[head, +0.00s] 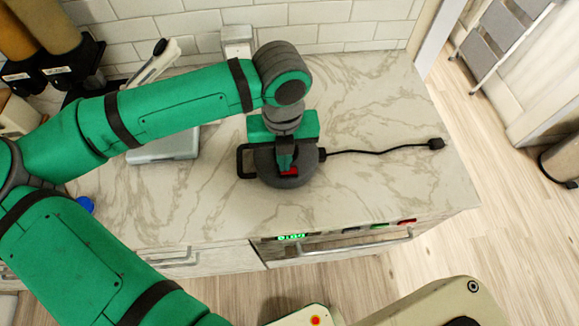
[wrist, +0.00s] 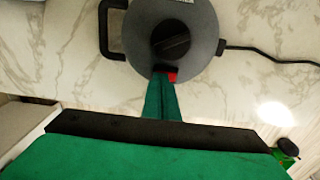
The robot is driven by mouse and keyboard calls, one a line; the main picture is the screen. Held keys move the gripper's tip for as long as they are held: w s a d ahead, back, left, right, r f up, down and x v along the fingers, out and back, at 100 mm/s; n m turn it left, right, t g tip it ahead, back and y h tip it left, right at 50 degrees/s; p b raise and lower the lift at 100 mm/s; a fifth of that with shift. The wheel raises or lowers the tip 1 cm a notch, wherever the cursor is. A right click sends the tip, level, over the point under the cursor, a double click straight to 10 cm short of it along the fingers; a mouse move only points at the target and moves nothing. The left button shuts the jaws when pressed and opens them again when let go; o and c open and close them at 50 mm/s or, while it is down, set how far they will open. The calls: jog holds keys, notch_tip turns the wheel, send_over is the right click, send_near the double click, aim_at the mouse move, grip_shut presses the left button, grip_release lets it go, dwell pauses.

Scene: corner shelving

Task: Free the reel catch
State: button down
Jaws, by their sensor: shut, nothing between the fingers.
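The dark grey cable reel (head: 268,178) lies flat on the marble counter, with a black handle loop on its left. In the wrist view the reel (wrist: 200,32) has a black knob (wrist: 171,40) in its middle and a small red catch (wrist: 173,77) at its near edge. The red catch (head: 290,171) also shows in the head view, beside my fingertips. My gripper (wrist: 163,78) is shut and empty, its green fingers together at the catch, partly covering it. I cannot tell whether they touch it. In the head view my gripper (head: 285,168) points down over the reel.
A black cord runs right from the reel to a plug (head: 436,144) near the counter's right side. A flat grey device (head: 165,146) stands behind my arm. A wall socket (head: 237,38) is at the back. The counter (head: 390,185) right of the reel is mostly clear.

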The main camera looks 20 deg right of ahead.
jog(key=shift+a+f, duration=0.2)
jog(key=shift+d+f, duration=0.1)
jog(key=shift+f, duration=0.25)
dwell(0.4)
notch_tip(320, 180, up, 7)
dwell(0.9)
dwell(0.5)
